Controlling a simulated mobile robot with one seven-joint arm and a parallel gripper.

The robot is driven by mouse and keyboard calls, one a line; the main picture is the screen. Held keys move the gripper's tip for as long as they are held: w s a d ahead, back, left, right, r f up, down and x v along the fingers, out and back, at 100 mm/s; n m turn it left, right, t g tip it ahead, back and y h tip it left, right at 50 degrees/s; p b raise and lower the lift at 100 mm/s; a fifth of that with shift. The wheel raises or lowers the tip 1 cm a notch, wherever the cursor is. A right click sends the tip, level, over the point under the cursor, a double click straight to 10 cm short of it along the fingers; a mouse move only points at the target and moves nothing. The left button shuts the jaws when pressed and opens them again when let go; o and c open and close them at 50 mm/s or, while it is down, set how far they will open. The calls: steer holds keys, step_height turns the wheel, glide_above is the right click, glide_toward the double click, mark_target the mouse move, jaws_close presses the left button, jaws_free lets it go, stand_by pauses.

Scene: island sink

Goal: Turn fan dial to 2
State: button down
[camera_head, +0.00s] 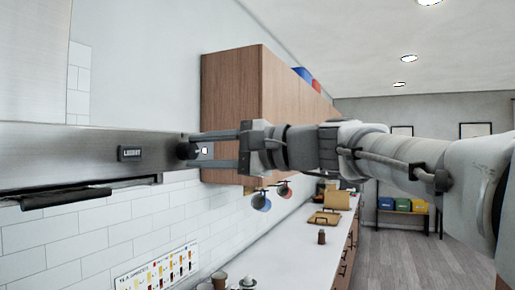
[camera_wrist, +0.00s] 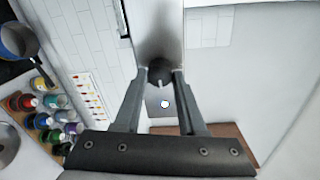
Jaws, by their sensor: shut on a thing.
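The fan dial (camera_wrist: 160,71) is a round black knob on the front face of the stainless range hood (camera_head: 60,150). In the wrist view it sits between my two fingertips, with a small light mark on its lower edge. In the head view the dial (camera_head: 182,150) is at the right end of the hood. My gripper (camera_head: 190,150) reaches in from the right and is shut on the dial. It also shows in the wrist view (camera_wrist: 160,78). I cannot read any numbers around the dial, so its setting is unclear.
A dark label plate (camera_head: 130,153) reading "LIGHT" is left of the dial, and a black bar (camera_head: 66,197) runs under the hood. A wooden wall cabinet (camera_head: 230,105) stands close behind my gripper. Below is a counter (camera_head: 285,225) with jars and boards.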

stand_by(0.5)
steer(key=shift+c, duration=2.4)
jaws_free()
steer(key=b+v, duration=0.2)
steer(key=v, duration=1.5)
steer(key=shift+d, duration=0.2)
